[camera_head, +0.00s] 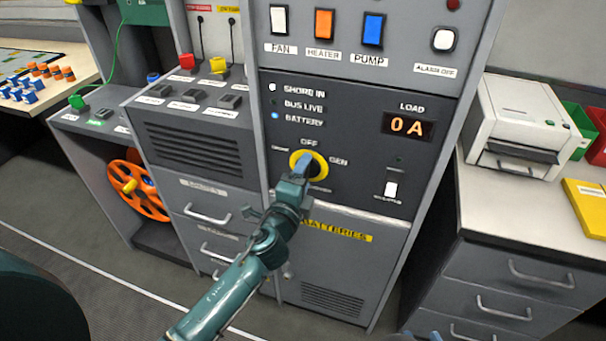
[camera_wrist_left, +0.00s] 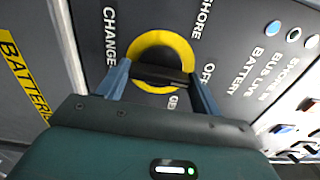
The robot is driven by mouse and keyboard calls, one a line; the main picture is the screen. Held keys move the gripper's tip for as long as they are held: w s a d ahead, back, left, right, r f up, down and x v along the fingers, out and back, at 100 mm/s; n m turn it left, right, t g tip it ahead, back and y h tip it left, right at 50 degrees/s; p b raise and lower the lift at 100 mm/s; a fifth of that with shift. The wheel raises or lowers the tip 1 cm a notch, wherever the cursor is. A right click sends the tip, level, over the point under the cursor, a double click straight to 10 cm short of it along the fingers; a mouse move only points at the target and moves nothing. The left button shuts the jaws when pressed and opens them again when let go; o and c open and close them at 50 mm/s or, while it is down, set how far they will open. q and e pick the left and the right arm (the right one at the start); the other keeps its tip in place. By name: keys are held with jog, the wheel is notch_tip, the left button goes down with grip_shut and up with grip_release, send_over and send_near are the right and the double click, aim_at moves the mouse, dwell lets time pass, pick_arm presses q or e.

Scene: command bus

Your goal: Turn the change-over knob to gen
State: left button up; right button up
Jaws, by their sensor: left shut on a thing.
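The change-over knob is on the grey panel; its yellow ring (camera_head: 321,160) shows in the head view around my left gripper (camera_head: 303,167). The label OFF is above the ring, GEN to its right and a small, blurred label to its left. In the left wrist view the yellow ring (camera_wrist_left: 164,39) surrounds a dark knob handle (camera_wrist_left: 160,75). My left gripper (camera_wrist_left: 161,86) has its two blue fingers on either side of this handle and is shut on it. The fingers partly cover the knob in the head view, and I cannot tell which label it points to.
Above the knob are indicator lights, with the battery light (camera_head: 275,115) lit blue, and a load display (camera_head: 408,126) reading 0 A. A batteries cabinet (camera_head: 334,298) is below. A counter with a printer (camera_head: 520,118) stands right.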

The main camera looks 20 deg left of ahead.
pick_arm(q)
jog(key=m+p, duration=0.3)
jog(key=m, duration=0.8)
jog(key=shift+m, duration=0.3)
dwell(0.4)
jog(key=o, duration=1)
jog(key=s, duration=1.3)
jog(key=shift+s+a+b, duration=0.1)
jog(key=shift+a+b, duration=0.1)
jog(key=shift+b, duration=0.2)
